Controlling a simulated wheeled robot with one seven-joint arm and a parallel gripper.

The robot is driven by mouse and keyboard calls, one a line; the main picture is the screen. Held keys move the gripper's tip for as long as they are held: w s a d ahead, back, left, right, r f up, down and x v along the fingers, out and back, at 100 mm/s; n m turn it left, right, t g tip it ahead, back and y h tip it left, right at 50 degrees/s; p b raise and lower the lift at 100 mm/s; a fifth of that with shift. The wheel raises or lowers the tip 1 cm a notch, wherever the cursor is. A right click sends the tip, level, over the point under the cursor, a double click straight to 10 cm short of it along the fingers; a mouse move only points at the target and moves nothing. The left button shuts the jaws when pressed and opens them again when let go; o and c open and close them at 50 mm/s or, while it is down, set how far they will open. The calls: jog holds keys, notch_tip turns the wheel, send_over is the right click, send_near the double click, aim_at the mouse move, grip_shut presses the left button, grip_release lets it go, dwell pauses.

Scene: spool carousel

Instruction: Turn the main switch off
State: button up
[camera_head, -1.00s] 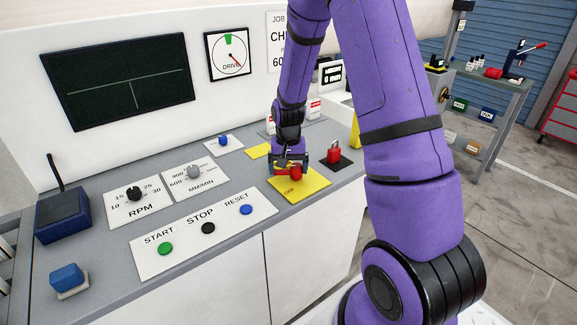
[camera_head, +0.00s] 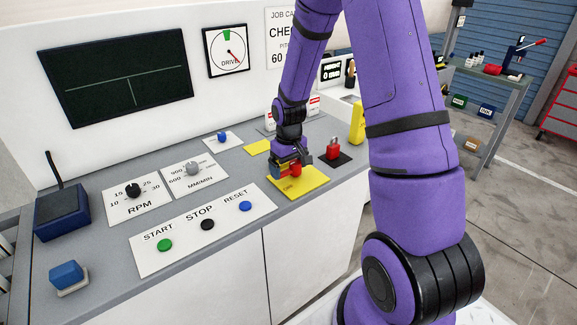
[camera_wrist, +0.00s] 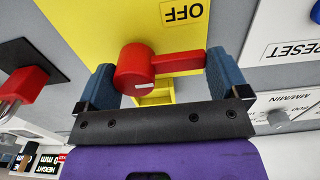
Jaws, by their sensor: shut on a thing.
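The main switch (camera_head: 296,170) is a red rotary knob with a bar handle on a yellow plate (camera_head: 303,190). In the wrist view, the red knob (camera_wrist: 136,70) has its handle (camera_wrist: 180,62) pointing right, towards the RESET label. An OFF label (camera_wrist: 183,12) shows upside down on the plate above it, and the handle does not point at it. My gripper (camera_head: 291,165) is at the switch. In the wrist view, my gripper (camera_wrist: 158,76) has one blue finger at the knob's round end and the other at the handle's tip, shut on the switch.
A red padlock (camera_head: 333,149) on a black plate stands close to the right of the switch. The panel with START, STOP and RESET buttons (camera_head: 205,228) lies to the left in front. Speed dials (camera_head: 193,169) and a blue button (camera_head: 222,138) lie further left.

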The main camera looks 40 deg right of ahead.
dwell(0.4)
jog(key=o, duration=0.6)
jog(key=shift+r, duration=0.1)
notch_tip(320, 180, up, 11)
jog(key=shift+f, duration=0.15)
dwell(0.4)
notch_tip(320, 180, up, 7)
jog(key=t, duration=0.1)
send_over(289, 170)
jog(key=s+a, duration=0.3)
jog(key=s+a+r+t, duration=0.1)
jog(key=s+a+r, duration=0.1)
jog(key=s+r, duration=0.2)
jog(key=s+a+r+t, duration=0.1)
jog(key=s+a+r, duration=0.2)
jog(key=s, duration=0.8)
jog(key=s+a+r+t, duration=0.2)
jog(key=s+r, duration=0.4)
jog(key=s, duration=0.1)
jog(key=shift+s+a+r, duration=0.15)
jog(key=shift+a+r, duration=0.05)
jog(key=shift+a, duration=0.1)
